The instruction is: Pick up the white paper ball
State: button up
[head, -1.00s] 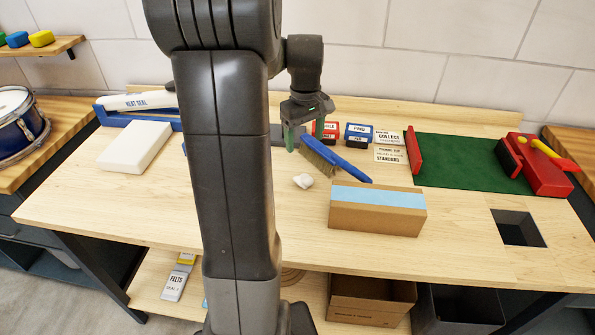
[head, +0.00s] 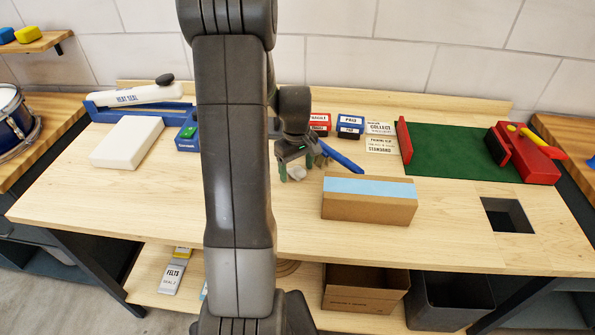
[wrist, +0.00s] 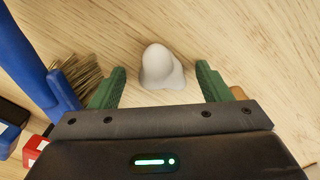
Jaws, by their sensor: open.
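The white paper ball (wrist: 160,67) lies on the wooden bench top, a small rounded lump. In the wrist view it sits between the two green fingertips of my gripper (wrist: 160,85), slightly beyond them, with a gap on each side. In the head view my gripper (head: 296,172) points down over the bench, and the ball (head: 297,173) shows small and partly covered between its fingers. My gripper is open and holds nothing.
A blue-handled brush (head: 342,157) lies close beside the ball; its bristles (wrist: 82,76) are near one finger. A cardboard box with a blue top (head: 368,207) stands to the right. A square hole (head: 507,215) opens in the bench at far right.

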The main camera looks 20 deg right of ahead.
jog(key=c, duration=1)
jog(key=shift+o, duration=0.2)
jog(key=shift+r, duration=0.1)
